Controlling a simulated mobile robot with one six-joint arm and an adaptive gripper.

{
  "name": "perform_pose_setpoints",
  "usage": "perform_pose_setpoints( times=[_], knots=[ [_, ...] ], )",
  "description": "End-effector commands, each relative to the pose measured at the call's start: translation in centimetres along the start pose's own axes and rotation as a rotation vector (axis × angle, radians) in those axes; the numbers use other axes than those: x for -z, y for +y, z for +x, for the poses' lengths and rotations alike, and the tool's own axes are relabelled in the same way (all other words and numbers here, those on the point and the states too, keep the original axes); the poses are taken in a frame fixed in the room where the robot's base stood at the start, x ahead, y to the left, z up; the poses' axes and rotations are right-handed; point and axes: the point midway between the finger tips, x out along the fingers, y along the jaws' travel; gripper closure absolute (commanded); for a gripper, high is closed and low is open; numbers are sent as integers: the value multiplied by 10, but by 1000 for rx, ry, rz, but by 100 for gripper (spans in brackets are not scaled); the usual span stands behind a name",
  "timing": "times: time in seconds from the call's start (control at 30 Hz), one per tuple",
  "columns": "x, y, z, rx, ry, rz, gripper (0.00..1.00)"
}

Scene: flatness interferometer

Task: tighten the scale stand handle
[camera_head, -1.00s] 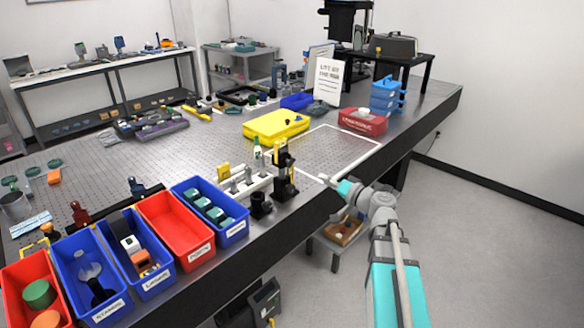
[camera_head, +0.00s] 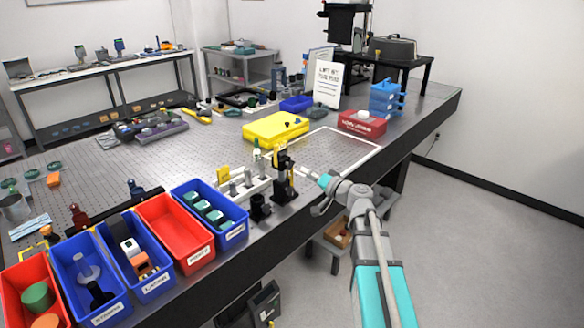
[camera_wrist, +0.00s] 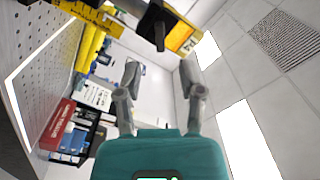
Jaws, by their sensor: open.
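A black upright stand (camera_head: 283,172) with a yellow part near its top stands at the front edge of the perforated table; I take it for the scale stand. In the wrist view a black knob-like part (camera_wrist: 154,25), possibly its handle, shows at the top beside a yellow plate (camera_wrist: 182,38). My gripper (camera_head: 314,177) is just right of the stand in the head view, apart from it. In the wrist view both fingers of my gripper (camera_wrist: 160,75) are spread with nothing between them, and the black part is beyond their tips.
Blue and red bins (camera_head: 172,232) line the table's front left. A row of small posts (camera_head: 240,186) is left of the stand. A yellow case (camera_head: 275,130) and a red box (camera_head: 361,124) sit behind. The white-outlined area (camera_head: 335,150) looks clear.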

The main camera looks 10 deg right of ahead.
Motion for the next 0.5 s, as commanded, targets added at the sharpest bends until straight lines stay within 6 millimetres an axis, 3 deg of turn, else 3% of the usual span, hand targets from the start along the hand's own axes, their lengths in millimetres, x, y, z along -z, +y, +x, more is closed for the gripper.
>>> perform_pose_setpoints(
  times=[0.2,0.5],
  knots=[
    [1,1,36,1,-2,0,50],
    [0,0,66,1,-1,0,50]
  ],
)
